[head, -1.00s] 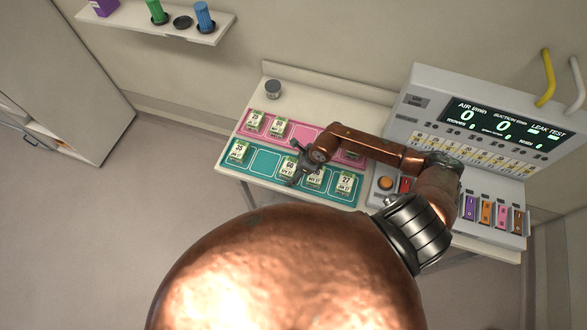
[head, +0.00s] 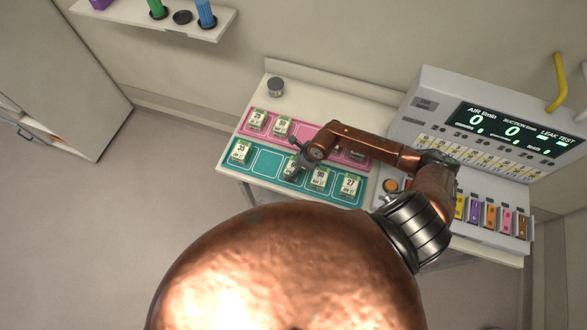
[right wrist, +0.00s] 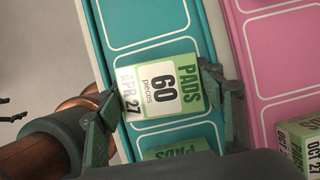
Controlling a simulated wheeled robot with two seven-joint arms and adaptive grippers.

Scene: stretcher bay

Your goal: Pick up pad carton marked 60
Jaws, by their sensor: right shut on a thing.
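The pad carton marked 60 (right wrist: 160,88) is white and green, with "PADS" and "APR 27" on its top. In the right wrist view it sits between the two fingers of my right gripper (right wrist: 162,108), which is shut on it. In the head view the right gripper (head: 297,162) covers part of this carton (head: 291,174) over the teal mat (head: 264,162). I cannot tell whether the carton is clear of the mat. My left gripper is not in view.
Other pad cartons stand close by: one (head: 319,178) just right, one marked 27 (head: 350,185), one marked 35 (head: 240,152). A pink mat (head: 304,132) with more cartons lies behind.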

